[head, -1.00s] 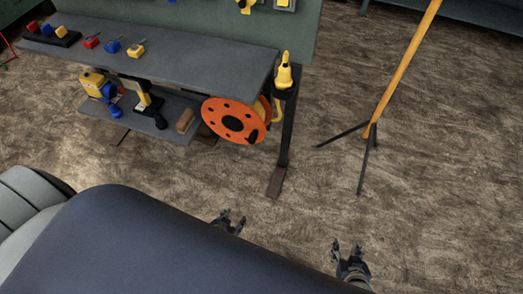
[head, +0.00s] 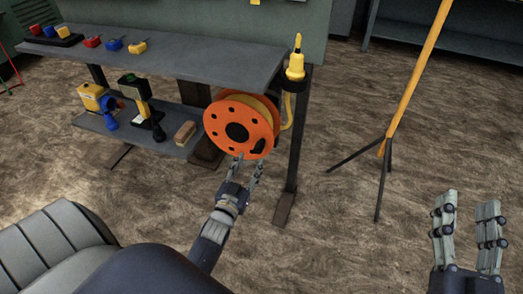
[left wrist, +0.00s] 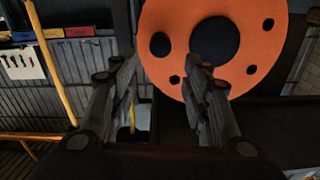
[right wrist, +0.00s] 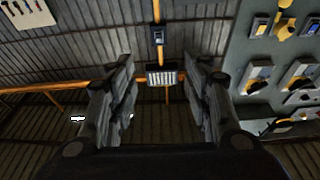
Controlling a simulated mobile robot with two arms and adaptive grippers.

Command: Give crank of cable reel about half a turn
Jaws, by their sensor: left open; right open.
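The cable reel (head: 222,137) is an orange disc with dark holes and a black hub, at the right end of the workbench. Its crank knob (head: 258,146) is a small black handle low on the right of the disc. The knob also shows in the left wrist view (left wrist: 160,44), between and beyond the fingertips. My left gripper (head: 250,167) is open just below and in front of the knob, apparently not holding it; exact contact is unclear. My right gripper (head: 467,203) is open and empty, raised at the lower right, far from the reel.
The grey workbench (head: 160,55) carries small coloured items. Its lower shelf (head: 135,140) holds tools and a brown block (head: 186,132). A yellow plug-like piece (head: 295,66) sits by the bench post (head: 293,150). A yellow tripod pole (head: 412,85) stands right; floor between is clear.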

